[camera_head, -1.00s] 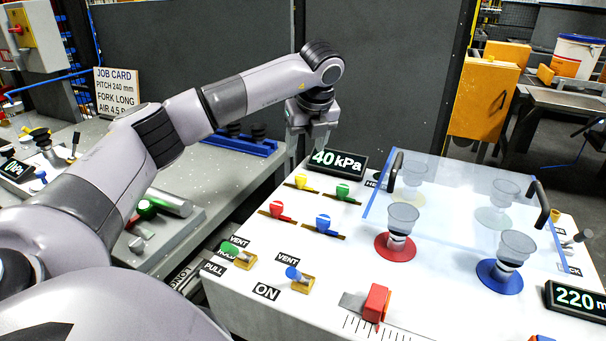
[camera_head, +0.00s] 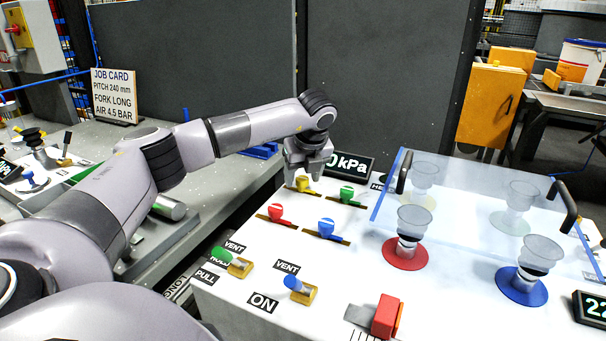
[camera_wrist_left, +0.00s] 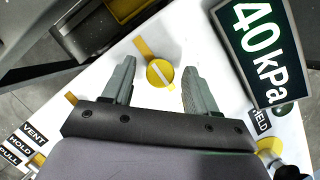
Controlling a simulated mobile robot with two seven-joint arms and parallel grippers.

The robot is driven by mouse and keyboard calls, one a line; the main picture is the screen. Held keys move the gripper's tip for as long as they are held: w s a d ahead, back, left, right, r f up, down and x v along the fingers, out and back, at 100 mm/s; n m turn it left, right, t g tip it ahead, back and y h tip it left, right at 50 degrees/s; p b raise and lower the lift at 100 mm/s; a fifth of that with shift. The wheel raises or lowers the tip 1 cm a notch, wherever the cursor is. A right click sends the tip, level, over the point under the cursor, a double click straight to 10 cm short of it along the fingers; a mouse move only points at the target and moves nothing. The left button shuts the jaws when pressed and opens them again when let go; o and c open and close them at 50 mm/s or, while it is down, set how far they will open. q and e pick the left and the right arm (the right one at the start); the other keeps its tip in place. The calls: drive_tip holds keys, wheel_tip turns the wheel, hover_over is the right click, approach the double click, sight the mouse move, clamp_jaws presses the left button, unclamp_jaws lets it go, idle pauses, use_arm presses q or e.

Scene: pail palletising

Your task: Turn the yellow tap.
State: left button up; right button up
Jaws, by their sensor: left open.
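The yellow tap (camera_head: 303,186) is a small round knob with a flat lever, at the back left of the white panel (camera_head: 221,291). In the left wrist view the yellow tap (camera_wrist_left: 160,74) sits between the two grey fingertips, with a gap on each side. My left gripper (camera_head: 304,179) is open and points down over the tap, hiding part of it. Nothing is held in the left gripper (camera_wrist_left: 159,67). I cannot tell exactly how far the fingertips are above the panel. My right gripper is not in view.
A green tap (camera_head: 347,193), a red tap (camera_head: 276,213) and a blue tap (camera_head: 327,228) stand close by. The pressure display (camera_head: 352,166) is right beside the gripper. A clear cover (camera_head: 465,205) with black handles stands to the right.

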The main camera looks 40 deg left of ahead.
use_arm(q)
drive_tip(key=c, duration=1)
drive_tip(key=shift+c, duration=0.2)
drive_tip(key=shift+m, duration=0.3)
drive_tip(key=m+t+h, duration=0.1)
drive_tip(key=m, duration=0.3)
drive_tip(key=shift+s+a, duration=0.1)
drive_tip(key=shift+a, duration=0.05)
drive_tip(key=m+t+h, duration=0.1)
drive_tip(key=m, duration=0.2)
drive_tip(key=shift+m, duration=0.4)
drive_tip(key=m+h, duration=0.1)
drive_tip(key=m+p, duration=0.1)
drive_tip(key=m, duration=0.1)
drive_tip(key=shift+a+m+t+h, duration=0.15)
drive_tip(key=shift+m+t+h, duration=0.15)
drive_tip(key=shift+h, duration=0.1)
drive_tip(key=m+h+p, duration=0.1)
drive_tip(key=m, duration=0.1)
drive_tip(key=shift+a+m, duration=0.1)
drive_tip(key=shift+m, duration=0.2)
drive_tip(key=shift+m+h+p, duration=0.6)
drive_tip(key=shift+m+p, duration=0.1)
drive_tip(key=shift+m, duration=0.9)
drive_tip(key=shift+g, duration=0.4)
